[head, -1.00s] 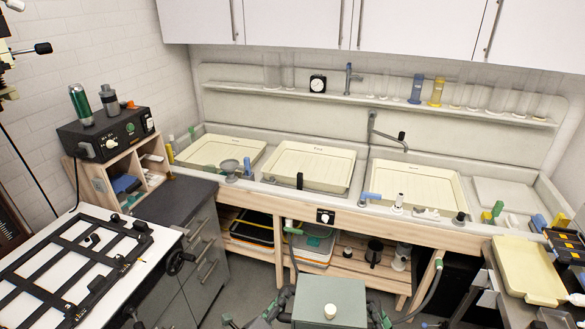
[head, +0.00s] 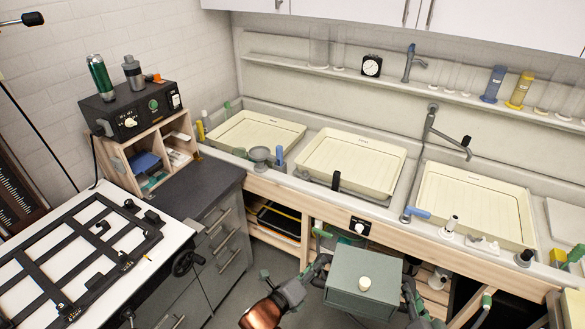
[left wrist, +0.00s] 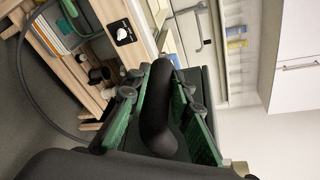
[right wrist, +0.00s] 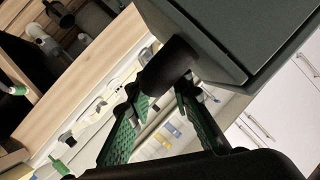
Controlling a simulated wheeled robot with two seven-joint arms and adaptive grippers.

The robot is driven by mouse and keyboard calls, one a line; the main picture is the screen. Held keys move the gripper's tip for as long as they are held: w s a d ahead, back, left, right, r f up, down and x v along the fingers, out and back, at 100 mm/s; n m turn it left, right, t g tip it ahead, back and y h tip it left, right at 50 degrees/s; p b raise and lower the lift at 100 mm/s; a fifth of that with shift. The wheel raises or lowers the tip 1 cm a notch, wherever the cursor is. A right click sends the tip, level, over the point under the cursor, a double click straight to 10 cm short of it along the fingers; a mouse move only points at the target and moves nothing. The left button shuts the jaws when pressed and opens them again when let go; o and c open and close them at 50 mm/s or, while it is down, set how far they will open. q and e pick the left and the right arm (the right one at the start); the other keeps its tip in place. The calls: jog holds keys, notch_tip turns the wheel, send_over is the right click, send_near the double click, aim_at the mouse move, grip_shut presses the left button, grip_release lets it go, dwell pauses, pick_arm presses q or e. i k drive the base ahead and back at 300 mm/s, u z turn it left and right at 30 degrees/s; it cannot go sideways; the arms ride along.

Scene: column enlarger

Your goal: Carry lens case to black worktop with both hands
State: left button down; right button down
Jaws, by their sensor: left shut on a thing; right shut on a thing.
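The lens case is a grey-green box (head: 345,300) with a cream knob on its lid, held level at the bottom middle of the head view. My left gripper (head: 320,274) is at its left side, shut on a black handle (left wrist: 158,115) that shows between the green fingers in the left wrist view. My right gripper (head: 408,294) is at its right side, shut on the other black handle (right wrist: 168,66). The case's side also fills the top of the right wrist view (right wrist: 205,30). The black worktop (head: 207,182) tops the grey drawer cabinet, left of the case.
A wooden shelf unit (head: 165,155) with a black control box (head: 135,112) stands at the worktop's back. The worktop's front is bare. A white table with a black frame (head: 80,255) is at the left. The sink bench with cream trays (head: 352,160) runs behind the case.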

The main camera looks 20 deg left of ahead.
aim_at(196, 190)
jog(key=i, duration=2.25)
jog(key=u, duration=2.7)
jog(key=i, duration=0.2)
